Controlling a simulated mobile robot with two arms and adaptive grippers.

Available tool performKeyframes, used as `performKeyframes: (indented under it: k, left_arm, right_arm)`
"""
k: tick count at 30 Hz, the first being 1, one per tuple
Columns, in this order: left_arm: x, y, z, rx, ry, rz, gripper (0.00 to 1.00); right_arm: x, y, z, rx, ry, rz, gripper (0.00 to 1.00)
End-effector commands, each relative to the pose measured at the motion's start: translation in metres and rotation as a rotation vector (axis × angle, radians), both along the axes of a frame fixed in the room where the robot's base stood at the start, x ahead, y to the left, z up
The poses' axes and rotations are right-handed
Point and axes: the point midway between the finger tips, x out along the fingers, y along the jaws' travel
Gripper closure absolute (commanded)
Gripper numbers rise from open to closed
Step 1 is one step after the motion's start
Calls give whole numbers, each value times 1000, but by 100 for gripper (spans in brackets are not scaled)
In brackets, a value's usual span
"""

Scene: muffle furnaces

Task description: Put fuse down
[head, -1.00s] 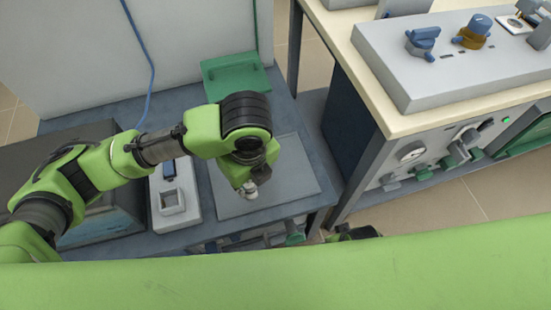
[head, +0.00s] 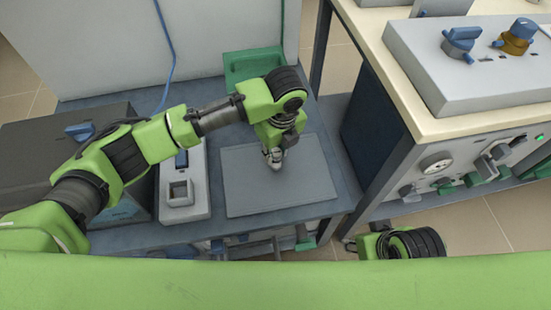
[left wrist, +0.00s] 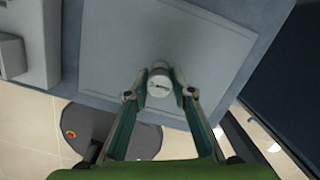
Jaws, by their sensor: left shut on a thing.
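The fuse (left wrist: 159,84) is a short pale cylinder with a dark mark on its end face, in the left wrist view. My left gripper (left wrist: 159,95) is shut on it, one finger on each side. In the head view my left gripper (head: 275,160) points down over the flat grey mat (head: 245,195) on the bench. The mat also shows in the left wrist view (left wrist: 110,40). I cannot tell whether the fuse touches the mat. Part of my right arm shows at the lower right of the head view, but its fingers are not visible.
A light grey device (head: 199,205) with a square opening stands left of the mat. A green tray (head: 238,66) lies behind it. A dark box (head: 40,135) is at far left. A cream-topped bench (head: 400,110) with knobbed equipment stands at right. Most of the mat is clear.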

Motion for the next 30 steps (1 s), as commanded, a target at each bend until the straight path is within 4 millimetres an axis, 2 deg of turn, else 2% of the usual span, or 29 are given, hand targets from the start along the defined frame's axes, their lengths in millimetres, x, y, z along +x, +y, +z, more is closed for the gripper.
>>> performKeyframes:
  k: [1, 5, 16, 17, 18, 30]
  left_arm:
    - [-2, 1, -12, 2, 5, 0, 100]
    - [-2, 1, -27, 2, 1, -1, 100]
    - [-2, 0, -30, 1, 2, -1, 100]
    - [-2, 1, -30, 0, 1, -1, 69]
    - [-2, 1, -30, 0, 1, -1, 60]
    - [-1, 1, -27, 1, 1, -1, 60]
  right_arm:
    - [0, 0, -6, 0, 3, 0, 60]
    - [0, 0, -10, 0, 2, 0, 60]
    - [0, 0, -8, 0, 3, 0, 60]
    - [0, 0, -8, 0, 3, 0, 60]
    - [0, 0, -9, 0, 3, 0, 60]
    - [0, 0, -10, -1, 3, 1, 60]
